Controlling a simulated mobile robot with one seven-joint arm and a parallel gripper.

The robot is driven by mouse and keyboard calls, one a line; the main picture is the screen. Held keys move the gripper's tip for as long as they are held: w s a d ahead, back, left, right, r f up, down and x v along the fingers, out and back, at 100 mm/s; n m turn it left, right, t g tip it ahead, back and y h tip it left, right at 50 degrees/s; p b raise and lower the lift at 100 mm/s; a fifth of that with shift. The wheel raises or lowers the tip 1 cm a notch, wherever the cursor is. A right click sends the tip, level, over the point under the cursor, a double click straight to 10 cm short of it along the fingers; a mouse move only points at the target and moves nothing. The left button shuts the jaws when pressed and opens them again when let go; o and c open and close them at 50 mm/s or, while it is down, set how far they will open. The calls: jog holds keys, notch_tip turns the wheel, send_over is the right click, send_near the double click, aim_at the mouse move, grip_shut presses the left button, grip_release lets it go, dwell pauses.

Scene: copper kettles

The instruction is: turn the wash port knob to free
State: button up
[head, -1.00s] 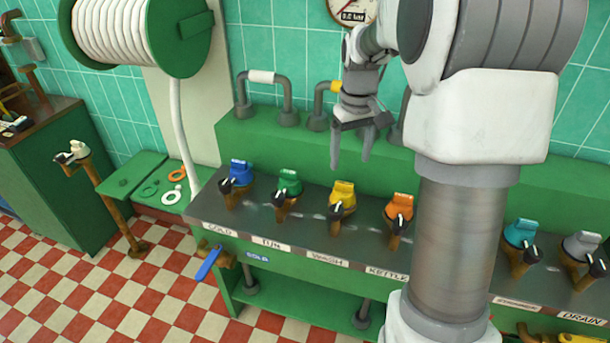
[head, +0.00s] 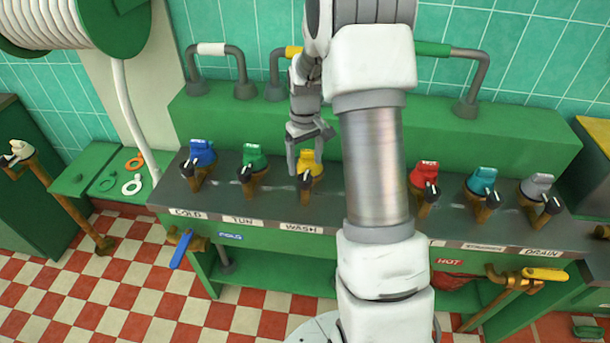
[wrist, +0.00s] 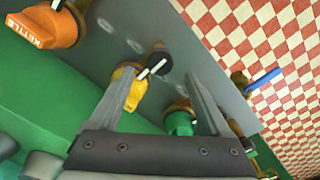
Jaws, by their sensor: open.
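The yellow wash port (head: 313,166) stands on the grey panel above the WASH label (head: 301,228). Its black knob (head: 305,183) has a white pointer stripe. In the wrist view, the yellow port (wrist: 130,92) and its black knob (wrist: 160,66) appear between my fingers, near the tips. My gripper (head: 306,164) is open and empty, pointing down just above the wash port and partly covering it. It also shows in the wrist view (wrist: 158,80). I see no clear contact between the fingers and the knob.
Blue (head: 202,153) and green (head: 254,157) ports stand left of the wash port; red (head: 424,172), teal (head: 482,180) and grey (head: 537,187) ones stand right. The orange kettle port (wrist: 45,27) shows in the wrist view. A green ledge (head: 230,118) runs behind.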

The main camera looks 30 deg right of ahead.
aim_at(305, 177)
notch_tip(305, 177, down, 5)
jog(key=shift+f, duration=0.15)
grip_shut()
dwell(0.5)
